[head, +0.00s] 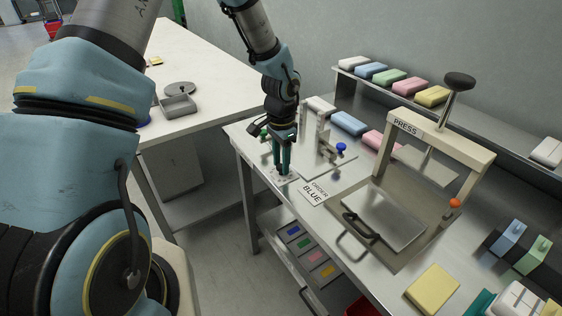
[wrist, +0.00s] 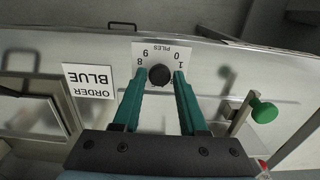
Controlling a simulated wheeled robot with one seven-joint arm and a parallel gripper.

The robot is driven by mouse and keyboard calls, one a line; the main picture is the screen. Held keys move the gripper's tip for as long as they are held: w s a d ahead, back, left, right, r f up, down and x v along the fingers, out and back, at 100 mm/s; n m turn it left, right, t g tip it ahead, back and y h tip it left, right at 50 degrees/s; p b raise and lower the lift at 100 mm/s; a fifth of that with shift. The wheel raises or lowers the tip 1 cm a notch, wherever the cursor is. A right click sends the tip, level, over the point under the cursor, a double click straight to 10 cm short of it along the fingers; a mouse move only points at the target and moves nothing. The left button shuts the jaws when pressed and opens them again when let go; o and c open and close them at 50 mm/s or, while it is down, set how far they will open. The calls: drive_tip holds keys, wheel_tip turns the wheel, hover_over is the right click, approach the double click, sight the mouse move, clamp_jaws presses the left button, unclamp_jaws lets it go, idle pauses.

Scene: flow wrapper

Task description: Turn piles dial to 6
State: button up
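The piles dial is a black round knob (wrist: 160,75) on a white plate marked PILES (wrist: 147,50) in the wrist view. The figures 0, 1, 8 and 9 show around it, upside down; the rest of the scale is hidden by my gripper. I cannot tell which figure the knob points to. My gripper (wrist: 159,76) points down at the dial, with one teal finger on each side of the knob and a visible gap to it. In the head view my gripper (head: 284,170) stands over the plate at the bench's front left corner.
The ORDER BLUE card (wrist: 90,81) lies beside the dial. A green knob (wrist: 263,111) on a metal post stands close on the other side. In the head view, the press (head: 404,127) and a black-handled tray (head: 383,220) stand to the right.

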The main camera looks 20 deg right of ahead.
drive_tip(key=shift+o, duration=1.4)
wheel_tip(320, 180, up, 11)
drive_tip(key=b, duration=0.2)
drive_tip(key=shift+f, duration=0.1)
drive_tip(key=s+a+r+n, duration=0.1)
drive_tip(key=a+n, duration=0.6)
drive_tip(key=a, duration=0.8)
drive_tip(key=s+a+r+n+t, duration=0.1)
drive_tip(key=a+n, duration=0.6)
drive_tip(key=a, duration=0.8)
drive_tip(key=shift+s+a+r+n+t, duration=0.3)
drive_tip(key=shift+s+r, duration=0.15)
drive_tip(key=shift+s, duration=0.6)
